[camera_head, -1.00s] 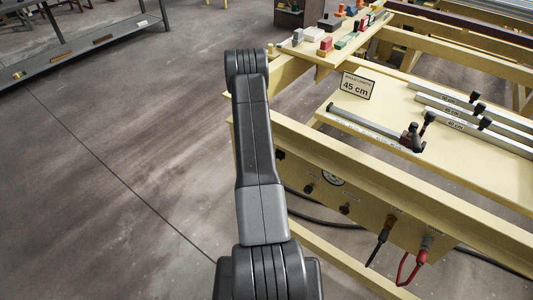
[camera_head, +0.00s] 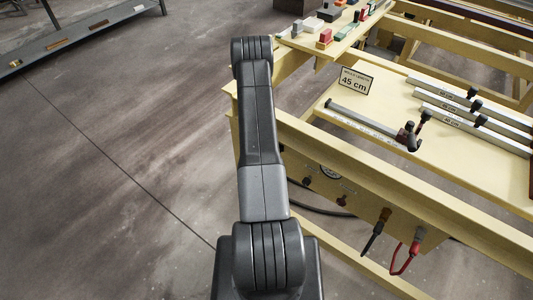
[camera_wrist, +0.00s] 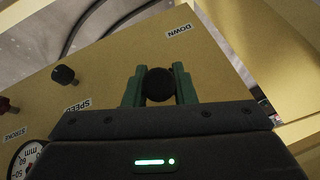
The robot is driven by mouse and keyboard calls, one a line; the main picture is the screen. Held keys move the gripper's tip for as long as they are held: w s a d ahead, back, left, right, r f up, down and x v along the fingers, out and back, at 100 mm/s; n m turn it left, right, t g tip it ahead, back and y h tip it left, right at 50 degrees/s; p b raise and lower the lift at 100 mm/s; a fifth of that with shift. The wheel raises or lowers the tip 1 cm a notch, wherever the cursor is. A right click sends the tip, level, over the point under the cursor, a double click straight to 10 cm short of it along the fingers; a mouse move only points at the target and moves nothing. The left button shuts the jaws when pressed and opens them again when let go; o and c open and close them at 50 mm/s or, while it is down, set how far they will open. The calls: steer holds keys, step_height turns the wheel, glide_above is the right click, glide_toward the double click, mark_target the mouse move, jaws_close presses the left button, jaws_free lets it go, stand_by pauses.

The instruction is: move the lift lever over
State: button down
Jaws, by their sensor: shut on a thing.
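The lift lever's round black knob (camera_wrist: 158,84) shows end-on in the wrist view, in front of a yellow control panel (camera_wrist: 115,72). My gripper (camera_wrist: 159,86) has green fingers on both sides of the knob and is shut on it. A "DOWN" label (camera_wrist: 179,31) is on the panel just beyond the knob. The lever's shaft is hidden behind the knob. In the head view my arm covers my gripper and the lever.
A black speed knob (camera_wrist: 64,75) and a round mm gauge (camera_wrist: 27,158) are on the same panel. A "45 cm" sign (camera_head: 355,80) stands on top.

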steer(key=c, duration=1.2)
jaws_free()
steer(key=shift+r, duration=0.1)
steer(key=v, duration=1.3)
steer(key=shift+s+a+r, duration=0.1)
steer(key=shift+s+r, duration=0.05)
steer(key=shift+r, duration=0.15)
steer(key=shift+f, duration=0.15)
steer(key=x, duration=1.3)
steer(key=shift+w+f, duration=0.2)
steer(key=shift+f, duration=0.05)
